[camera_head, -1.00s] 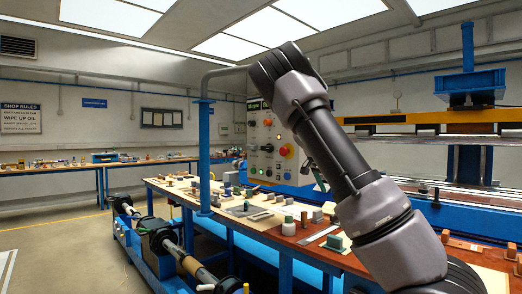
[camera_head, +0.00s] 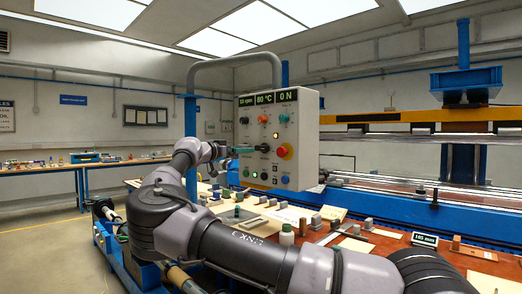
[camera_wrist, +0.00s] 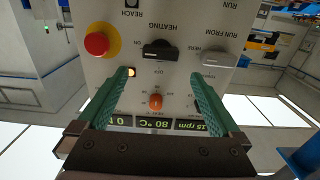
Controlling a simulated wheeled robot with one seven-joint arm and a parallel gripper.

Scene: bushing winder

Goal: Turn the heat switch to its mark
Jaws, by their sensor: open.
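The heat switch is a black rotary knob (camera_wrist: 160,50) marked HEATING on a light grey control panel (camera_wrist: 215,85). In the wrist view, which is upside down, its bar lies about level across the picture. In the head view the knob (camera_head: 263,147) shows small, right of the fingertips. My gripper (camera_head: 252,150) faces the panel from the left. In the wrist view, its two green fingers (camera_wrist: 163,76) are open and empty, spread wider than the knob. The knob appears just beyond the tips. I cannot tell the exact gap or which mark the knob points at.
A red stop button (camera_head: 284,151) on a yellow base sits right of the knob. An orange knob (camera_wrist: 155,101), a grey switch (camera_wrist: 214,57) and a lit lamp (camera_wrist: 131,72) are close by. Below the panel stands a bench (camera_head: 395,243) with many small parts.

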